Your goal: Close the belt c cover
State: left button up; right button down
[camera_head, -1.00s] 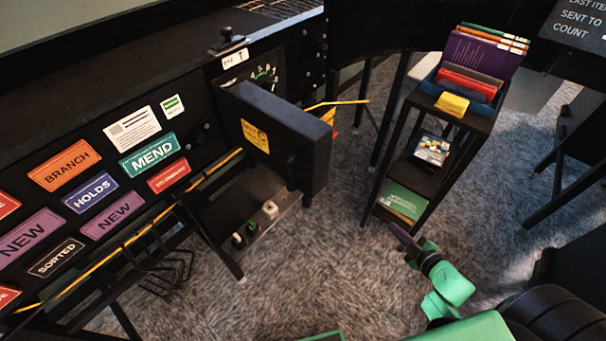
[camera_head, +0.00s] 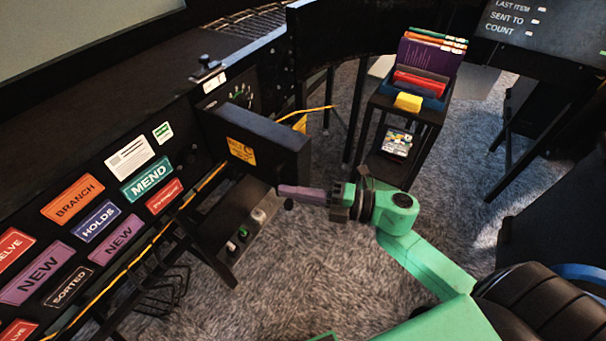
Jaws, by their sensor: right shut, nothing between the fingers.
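The cover (camera_head: 285,150) is a thick black panel with a yellow label (camera_head: 241,151), on the sorter's side. It stands swung out from the black sorter front, with a dial panel (camera_head: 238,95) exposed behind it. My right gripper (camera_head: 283,190) comes in from the lower right on a green arm. Its purple fingers are shut and empty, pointing left, just below the cover's lower right corner. Whether they touch the cover cannot be told. My left gripper is out of view.
A small control shelf (camera_head: 225,220) with knobs lies below the cover. A black rack (camera_head: 420,115) with folders in a blue bin stands to the right. A yellow cord (camera_head: 305,112) sticks out behind the cover. Carpet between is clear.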

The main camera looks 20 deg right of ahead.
aim_at(304, 181)
jog(key=w+d, duration=0.1)
jog(key=d, duration=0.1)
jog(key=shift+w+d+p, duration=0.3)
jog(key=shift+w, duration=0.1)
jog(key=shift+w+d+f, duration=0.1)
jog(key=shift+w+d, duration=0.05)
jog(key=shift+d, duration=0.15)
